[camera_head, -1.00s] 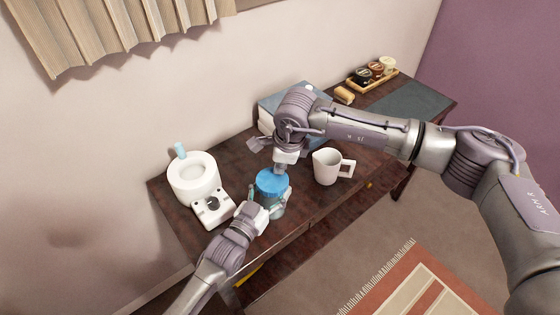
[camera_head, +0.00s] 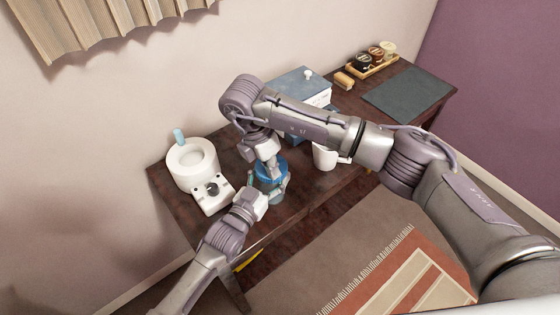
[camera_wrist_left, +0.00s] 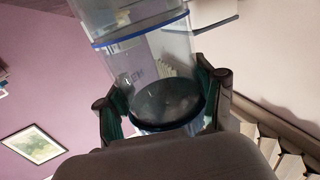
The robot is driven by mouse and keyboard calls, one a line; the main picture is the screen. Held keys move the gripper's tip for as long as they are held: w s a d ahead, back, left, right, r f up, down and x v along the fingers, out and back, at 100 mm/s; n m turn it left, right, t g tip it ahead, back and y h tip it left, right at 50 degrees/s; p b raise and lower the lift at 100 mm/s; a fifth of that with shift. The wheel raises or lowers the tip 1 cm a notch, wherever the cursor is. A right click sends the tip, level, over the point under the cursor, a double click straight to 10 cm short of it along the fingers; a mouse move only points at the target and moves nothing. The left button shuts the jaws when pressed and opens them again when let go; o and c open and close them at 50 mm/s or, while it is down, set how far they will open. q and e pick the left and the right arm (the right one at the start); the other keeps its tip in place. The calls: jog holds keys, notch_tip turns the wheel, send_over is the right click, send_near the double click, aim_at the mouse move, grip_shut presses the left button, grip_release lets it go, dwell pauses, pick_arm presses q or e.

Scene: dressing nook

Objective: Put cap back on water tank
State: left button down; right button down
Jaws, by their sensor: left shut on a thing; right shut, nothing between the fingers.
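The water tank (camera_head: 274,188) is upright at the table's front edge, with the blue cap (camera_head: 283,166) at its top. Whether the cap is fully seated cannot be told. My left gripper (camera_head: 268,195) is shut on the tank from the front left. In the left wrist view the clear tank (camera_wrist_left: 150,58), with a blue band, shows between and beyond my left fingers (camera_wrist_left: 165,102), with a dark disc between them. My right gripper (camera_head: 271,172) is shut and empty, pointing down over the cap and hiding part of it. Contact with the cap cannot be told.
A white ring-shaped piece (camera_head: 180,177) and a flat white base (camera_head: 203,203) stand left of the tank. A white mug (camera_head: 323,158) stands close on the right, behind my right arm. A blue-topped box (camera_head: 300,84) is behind. A jar tray (camera_head: 373,69) and grey mat (camera_head: 410,94) lie far right.

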jog(key=m, duration=0.2)
jog(key=m+g, duration=0.1)
jog(key=m, duration=0.1)
jog(key=a+m, duration=0.1)
jog(key=shift+f+m+y, duration=0.3)
jog(key=shift+f+m, duration=0.1)
jog(key=m, duration=0.2)
jog(key=m+g, duration=0.1)
jog(key=shift+w+a+m+y, duration=0.25)
jog(key=shift+a+m+y, duration=0.05)
jog(key=shift+a+m, duration=0.1)
jog(key=c, duration=1.3)
grip_release()
pick_arm(q)
jog(key=shift+w+a+r, duration=0.15)
jog(key=shift+w+r, duration=0.15)
jog(key=shift+w, duration=0.1)
pick_arm(e)
jog(key=shift+w+f, duration=0.1)
jog(key=shift+w, duration=0.1)
pick_arm(q)
jog(key=shift+s, duration=0.1)
